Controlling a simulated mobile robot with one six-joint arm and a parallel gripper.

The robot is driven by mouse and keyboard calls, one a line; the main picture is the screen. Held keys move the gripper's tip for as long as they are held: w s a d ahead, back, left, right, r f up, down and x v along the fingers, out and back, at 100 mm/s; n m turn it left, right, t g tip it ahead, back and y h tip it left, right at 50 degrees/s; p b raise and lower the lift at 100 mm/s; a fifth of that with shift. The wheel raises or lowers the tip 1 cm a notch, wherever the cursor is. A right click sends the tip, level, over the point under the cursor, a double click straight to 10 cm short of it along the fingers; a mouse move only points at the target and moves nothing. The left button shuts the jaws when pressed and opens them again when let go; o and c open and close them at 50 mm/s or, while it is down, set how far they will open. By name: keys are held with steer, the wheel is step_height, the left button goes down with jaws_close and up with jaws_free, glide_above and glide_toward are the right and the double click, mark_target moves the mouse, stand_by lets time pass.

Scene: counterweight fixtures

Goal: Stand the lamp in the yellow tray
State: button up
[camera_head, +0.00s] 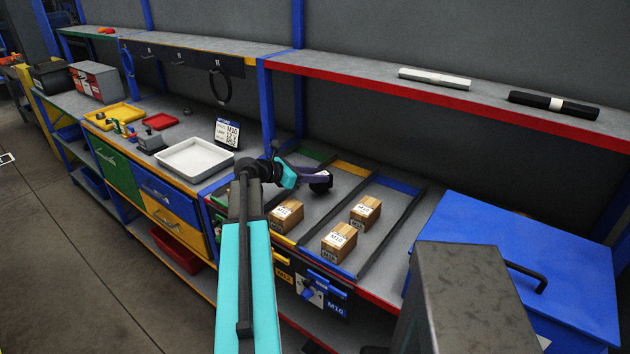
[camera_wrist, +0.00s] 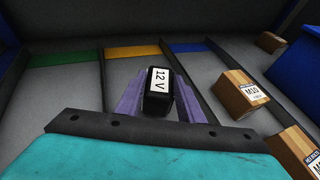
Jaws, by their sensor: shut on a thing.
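My gripper (camera_head: 318,180) is shut on a black block labelled "12 V" (camera_wrist: 157,90), between its purple fingers in the wrist view. In the head view the black block (camera_head: 321,186) is above the laned counter section. I cannot tell whether this block is the lamp or part of it. The yellow tray (camera_head: 133,108) lies on the counter at the far left, well away from my gripper. Small dark and coloured items (camera_head: 118,126) are at its front edge, too small to identify.
A white tray (camera_head: 195,160), a red tray (camera_head: 160,121) and an M10 sign (camera_head: 227,132) stand between the yellow tray and my gripper. Several cardboard boxes (camera_head: 340,243) lie in the lanes. A blue lidded box (camera_head: 520,265) is at right. A red-edged shelf (camera_head: 430,100) runs above.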

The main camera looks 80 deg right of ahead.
steer(key=shift+f, duration=0.8)
steer(key=shift+f, duration=0.1)
steer(key=o, duration=1.2)
steer(key=shift+o, duration=0.2)
steer(key=b+v, duration=0.2)
steer(key=v, duration=1)
